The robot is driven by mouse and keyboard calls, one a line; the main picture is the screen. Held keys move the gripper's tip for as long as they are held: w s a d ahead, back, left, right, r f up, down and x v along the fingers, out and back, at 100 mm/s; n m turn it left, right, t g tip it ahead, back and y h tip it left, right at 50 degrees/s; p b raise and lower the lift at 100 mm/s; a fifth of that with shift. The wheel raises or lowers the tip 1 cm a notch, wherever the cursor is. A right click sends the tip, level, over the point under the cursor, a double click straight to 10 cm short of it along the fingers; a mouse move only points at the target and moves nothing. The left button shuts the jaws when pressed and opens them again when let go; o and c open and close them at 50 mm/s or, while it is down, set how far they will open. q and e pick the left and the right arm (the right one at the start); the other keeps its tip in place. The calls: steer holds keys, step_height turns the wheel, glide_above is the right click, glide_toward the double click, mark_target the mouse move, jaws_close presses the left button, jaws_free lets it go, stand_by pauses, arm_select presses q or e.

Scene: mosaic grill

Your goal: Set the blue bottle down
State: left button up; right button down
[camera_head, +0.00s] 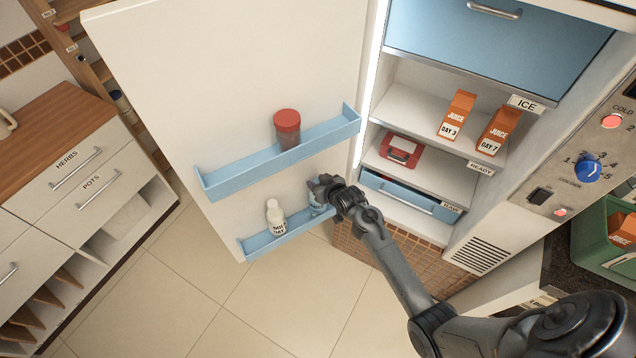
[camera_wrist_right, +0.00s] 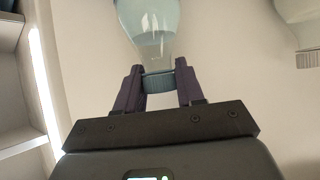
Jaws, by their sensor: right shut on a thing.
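The blue bottle (camera_head: 317,202) is mostly hidden behind my right gripper (camera_head: 325,188) in the head view, at the right end of the lower blue door shelf (camera_head: 290,235). In the right wrist view the bottle (camera_wrist_right: 150,25) is pale, clear blue with a blue cap. My right gripper (camera_wrist_right: 158,84) is shut on the cap end of it. I cannot tell whether its base touches the shelf. My left gripper is not in view.
A white milk bottle (camera_head: 276,218) stands on the same shelf, to the left. A red-lidded jar (camera_head: 287,130) is on the upper door shelf (camera_head: 235,172). The open fridge holds orange juice cartons (camera_head: 457,115), a red box (camera_head: 400,150) and a blue drawer (camera_head: 405,194).

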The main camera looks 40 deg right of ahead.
steer(key=shift+r, duration=0.1)
steer(key=c, duration=1.1)
jaws_free()
steer(key=o, duration=0.4)
